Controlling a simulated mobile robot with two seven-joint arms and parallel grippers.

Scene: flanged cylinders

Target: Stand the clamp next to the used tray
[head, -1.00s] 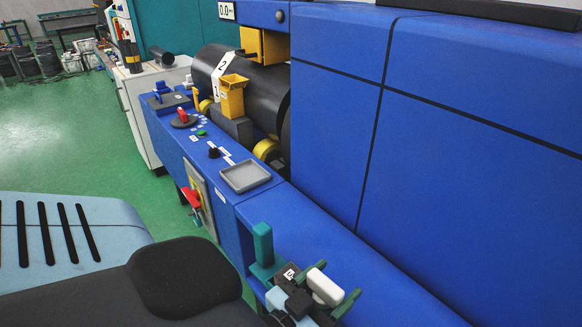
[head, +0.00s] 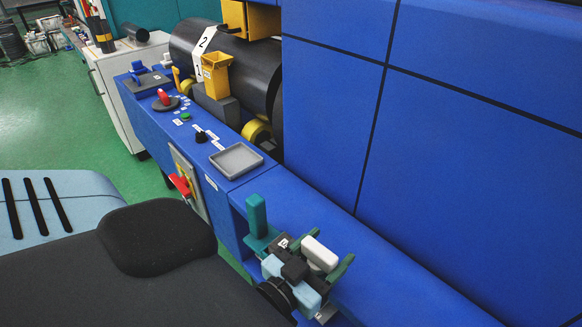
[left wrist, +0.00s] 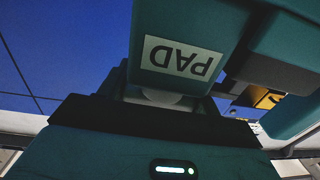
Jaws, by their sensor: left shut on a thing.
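The used tray (head: 237,160) appears to be the shallow grey one on the machine's blue ledge; it looks empty. My left gripper (head: 268,243) is nearer than the tray, over the lower blue shelf. It is shut on what looks like the clamp (head: 256,215), a teal piece with an upright post. Arm parts crowd it, so the exact grip is hidden. In the left wrist view a teal block lettered PAD (left wrist: 180,20) fills the upper middle, very close. The tray cannot be made out there. My right gripper does not show.
Past the tray stand a black knob (head: 200,136), a red button (head: 163,97) and a yellow chute (head: 215,72) before a dark drum (head: 255,75). A tall blue panel (head: 470,190) closes off the right. The blue shelf (head: 310,205) between gripper and tray looks bare.

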